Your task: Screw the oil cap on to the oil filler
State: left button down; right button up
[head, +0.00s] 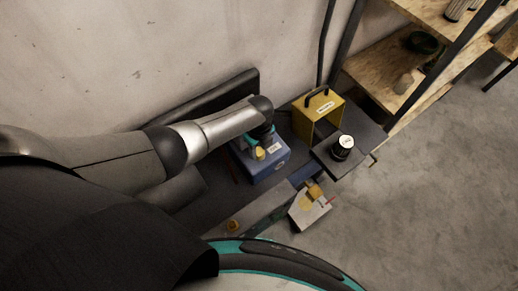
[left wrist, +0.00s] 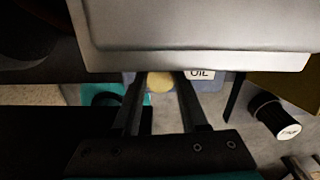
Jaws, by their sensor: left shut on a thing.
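A blue oil container (head: 268,167) stands on the dark surface in the head view. Its OIL label shows in the left wrist view (left wrist: 200,75). My left gripper (head: 260,145) is over the container, pointing down at its top. The round yellow oil cap (head: 258,154) is at the fingertips. In the left wrist view the cap (left wrist: 160,82) sits between the two dark fingers, and the gripper is shut on it. The filler opening is hidden, so I cannot tell whether the cap touches it. My right gripper is not in view.
A yellow box with a handle (head: 318,112) stands right of the container. A pale box with yellow and red parts (head: 309,207) is in front. Wooden shelves (head: 392,68) are at the upper right.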

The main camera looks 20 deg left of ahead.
pick_arm(q)
jog(key=m, duration=0.3)
jog(key=shift+c, duration=1.8)
grip_release()
jog(key=shift+c, duration=0.8)
